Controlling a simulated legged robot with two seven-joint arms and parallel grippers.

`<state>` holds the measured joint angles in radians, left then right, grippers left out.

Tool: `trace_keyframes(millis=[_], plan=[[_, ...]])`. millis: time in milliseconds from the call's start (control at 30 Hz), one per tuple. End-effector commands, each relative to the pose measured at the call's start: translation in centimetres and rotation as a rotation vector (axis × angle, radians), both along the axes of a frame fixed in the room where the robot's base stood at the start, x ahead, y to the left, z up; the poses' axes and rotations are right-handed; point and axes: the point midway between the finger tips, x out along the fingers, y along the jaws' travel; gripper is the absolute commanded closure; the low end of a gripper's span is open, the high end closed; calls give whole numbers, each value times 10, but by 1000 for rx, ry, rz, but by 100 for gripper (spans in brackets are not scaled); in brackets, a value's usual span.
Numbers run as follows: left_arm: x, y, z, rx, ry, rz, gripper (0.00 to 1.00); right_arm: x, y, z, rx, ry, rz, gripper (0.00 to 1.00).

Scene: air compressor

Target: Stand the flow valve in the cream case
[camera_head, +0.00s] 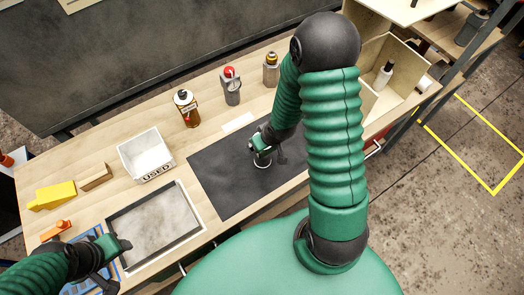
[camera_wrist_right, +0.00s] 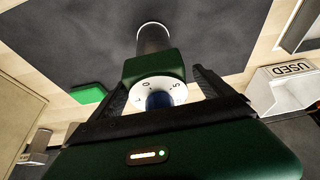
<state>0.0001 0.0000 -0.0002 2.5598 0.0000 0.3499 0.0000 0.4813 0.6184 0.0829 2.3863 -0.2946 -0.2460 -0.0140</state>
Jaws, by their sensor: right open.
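The flow valve (camera_wrist_right: 154,70) shows in the right wrist view as a green block with a white numbered dial, a blue centre and a metal cylinder at its far end. It is over the black mat, between the spread fingers of my right gripper (camera_wrist_right: 160,88). In the head view my right gripper (camera_head: 264,155) is low over the mat, and mostly hides the valve. The cream case (camera_head: 402,58) is the open box at the upper right, with a white bottle with a black cap in it. My left gripper (camera_head: 116,262) is at the lower left, fingers apart, empty.
A white bin marked USED (camera_head: 146,155) stands left of the black mat (camera_head: 220,185). A grey-lined tray (camera_head: 155,222) lies in front of it. My right arm hides part of the bench before the case.

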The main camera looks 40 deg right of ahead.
Motion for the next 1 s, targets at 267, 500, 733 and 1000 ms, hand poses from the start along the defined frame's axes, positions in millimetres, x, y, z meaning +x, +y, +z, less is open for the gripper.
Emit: trace_keyframes(millis=[267,500,733,1000], plan=[[0,0,0,0,0,0,49,0,0,-1,-1,-1,0,18],[0,0,0,0,0,0,49,0,0,-1,-1,0,0,50],[0,0,0,0,0,0,49,1,0,-1,0,-1,0,80],[0,0,0,0,0,0,49,1,0,0,-1,-3,0,100]])
